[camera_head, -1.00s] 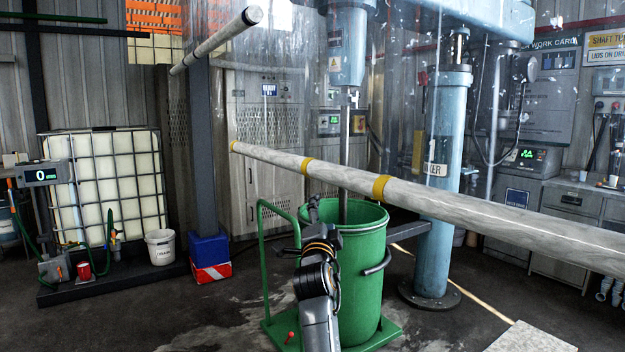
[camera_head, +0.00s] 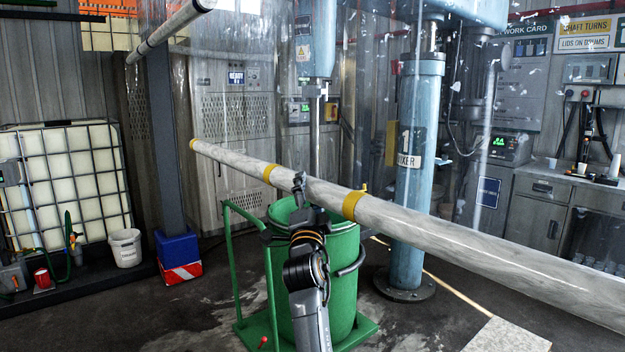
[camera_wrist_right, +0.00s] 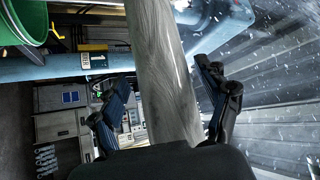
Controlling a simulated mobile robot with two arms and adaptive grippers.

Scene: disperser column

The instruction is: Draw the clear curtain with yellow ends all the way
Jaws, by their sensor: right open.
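A long grey-white bar (camera_head: 450,222) with yellow bands slants across the head view. One yellow band (camera_head: 193,145) is at its far left end, others at its middle. A clear, white-flecked sheet (camera_head: 465,75) shows above the bar; how it joins the bar is hard to tell. My right gripper (camera_head: 325,185) is at the bar's middle, near the yellow bands. In the wrist view the bar (camera_wrist_right: 160,70) runs between the spread fingers of my right gripper (camera_wrist_right: 165,100), with gaps at both sides. My left gripper is not in view.
A green drum (camera_head: 345,275) on a green trolley stands below the bar. A blue mixer column (camera_head: 412,190) stands behind it. A dark post with a blue and striped base (camera_head: 178,255), a white bucket (camera_head: 125,247) and a caged tank (camera_head: 70,185) are at the left.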

